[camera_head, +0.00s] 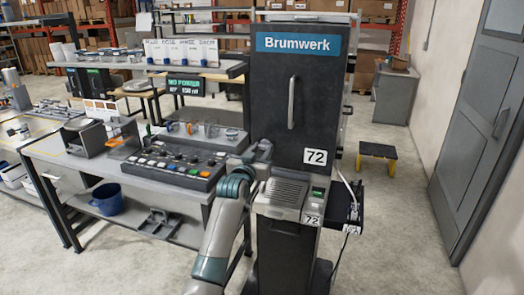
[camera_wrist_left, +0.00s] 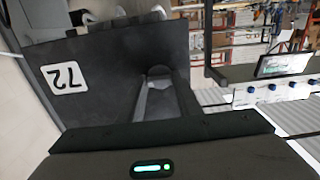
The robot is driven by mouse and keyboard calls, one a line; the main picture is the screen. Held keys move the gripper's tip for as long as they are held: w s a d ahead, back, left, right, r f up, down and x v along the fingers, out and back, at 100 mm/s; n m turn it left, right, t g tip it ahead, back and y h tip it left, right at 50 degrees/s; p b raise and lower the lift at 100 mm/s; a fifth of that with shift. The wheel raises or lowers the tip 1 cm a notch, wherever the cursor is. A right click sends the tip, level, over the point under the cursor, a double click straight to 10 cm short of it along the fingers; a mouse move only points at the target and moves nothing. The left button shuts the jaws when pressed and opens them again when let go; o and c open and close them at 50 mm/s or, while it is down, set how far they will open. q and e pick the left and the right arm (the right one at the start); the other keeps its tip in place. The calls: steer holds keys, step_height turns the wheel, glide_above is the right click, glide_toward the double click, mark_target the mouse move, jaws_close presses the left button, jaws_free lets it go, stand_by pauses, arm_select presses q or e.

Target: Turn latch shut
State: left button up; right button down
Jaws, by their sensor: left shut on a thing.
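The tall dark cabinet (camera_head: 267,95) has a blue "Brumwerk" sign and a door with an upright bar handle (camera_head: 291,102). My left gripper (camera_head: 263,152) is at the lower left edge of this door and is shut on the latch there. In the head view the gripper covers the latch. In the left wrist view a grey piece (camera_wrist_left: 158,100), which looks like the latch, lies against the dark door in front of the gripper body. How far the latch is turned is hard to tell. My right gripper is not in view.
A "72" label (camera_head: 315,157) is right of my gripper. A ribbed tray (camera_head: 287,192) juts out below the door. A button panel (camera_head: 178,160) on a workbench stands close on the left.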

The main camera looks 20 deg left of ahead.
arm_select(q)
steer(key=o, duration=1)
steer(key=shift+o, duration=0.2)
steer(key=s+b, duration=0.4)
steer(key=s, duration=1.3)
steer(key=shift+s+a+b, duration=0.15)
steer(key=shift+a+b, duration=0.15)
